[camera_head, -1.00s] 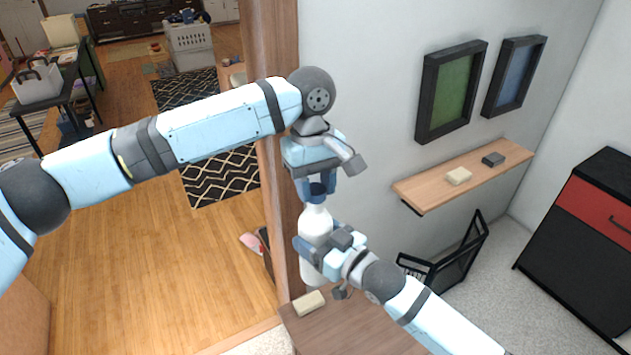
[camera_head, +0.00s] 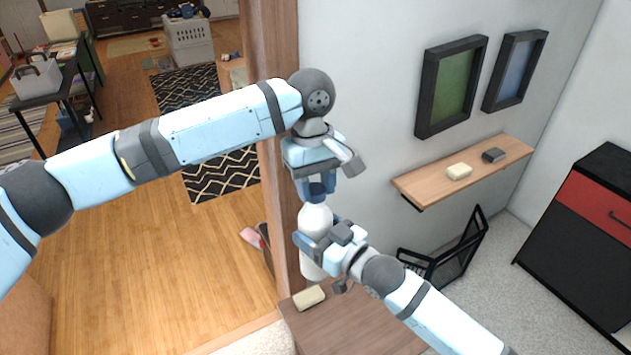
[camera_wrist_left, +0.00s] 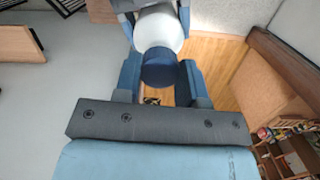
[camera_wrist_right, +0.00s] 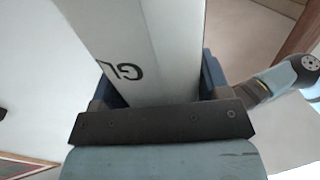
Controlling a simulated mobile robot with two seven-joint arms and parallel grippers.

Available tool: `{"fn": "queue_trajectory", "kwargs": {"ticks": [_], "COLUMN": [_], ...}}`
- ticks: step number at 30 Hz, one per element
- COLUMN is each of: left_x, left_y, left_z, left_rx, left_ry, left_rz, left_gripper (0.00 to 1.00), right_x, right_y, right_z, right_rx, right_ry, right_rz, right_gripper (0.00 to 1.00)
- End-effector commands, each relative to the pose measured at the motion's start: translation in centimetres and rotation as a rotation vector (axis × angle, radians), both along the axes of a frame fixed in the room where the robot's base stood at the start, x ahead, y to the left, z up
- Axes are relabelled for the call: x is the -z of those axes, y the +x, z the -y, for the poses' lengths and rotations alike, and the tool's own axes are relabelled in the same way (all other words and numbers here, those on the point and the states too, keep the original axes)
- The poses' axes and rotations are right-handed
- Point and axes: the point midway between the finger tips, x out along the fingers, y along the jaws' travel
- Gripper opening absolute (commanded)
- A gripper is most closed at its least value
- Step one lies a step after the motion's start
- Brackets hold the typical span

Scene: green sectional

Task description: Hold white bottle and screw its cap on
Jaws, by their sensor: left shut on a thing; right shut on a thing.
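The white bottle (camera_head: 314,221) is roughly upright above the brown tabletop (camera_head: 350,320), with its lower end clear of it. My right gripper (camera_head: 318,240) is shut around its body; the right wrist view shows the bottle (camera_wrist_right: 150,45) with dark lettering between the fingers. The dark blue cap (camera_head: 317,190) is at the bottle's top. My left gripper (camera_head: 316,188) is shut on the cap from above. In the left wrist view the cap (camera_wrist_left: 159,68) overlaps the bottle's rounded shoulder (camera_wrist_left: 158,28). No gap shows between cap and bottle, but the neck and thread are hidden.
A cream block (camera_head: 309,298) lies at the tabletop's left corner. A wooden wall shelf (camera_head: 425,184) holds a pale block (camera_head: 459,171) and a dark block (camera_head: 494,155). A black wire rack (camera_head: 455,262) stands behind the table. The wood door frame (camera_head: 283,235) is close on the left.

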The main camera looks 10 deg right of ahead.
Motion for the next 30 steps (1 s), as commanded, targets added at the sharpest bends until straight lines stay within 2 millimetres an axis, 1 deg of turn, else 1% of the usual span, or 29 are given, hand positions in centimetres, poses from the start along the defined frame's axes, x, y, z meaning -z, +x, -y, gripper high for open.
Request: {"fn": "queue_trajectory", "kwargs": {"ticks": [2,5,17,30], "left_x": [-0.04,0.00,0.05,0.04], "left_y": [-0.01,-0.03,0.00,0.10], "left_z": [0.02,0.08,0.02,-0.08], "left_rx": [0.033,0.162,1.062,2.084], "left_ry": [0.000,-0.001,0.000,0.002], "left_rz": [0.000,0.001,0.001,0.002], "left_gripper": [0.16,0.16,0.16,0.16], "right_x": [-0.09,-0.08,-0.07,-0.07], "right_y": [0.01,0.01,0.01,-0.01], "right_z": [-0.01,-0.01,-0.01,-0.02], "right_rx": [0.000,0.000,0.000,0.000], "right_ry": [0.001,0.001,0.001,0.001], "right_rz": [0.002,0.002,0.001,0.002], "right_gripper": [0.03,0.03,0.03,0.03]}}
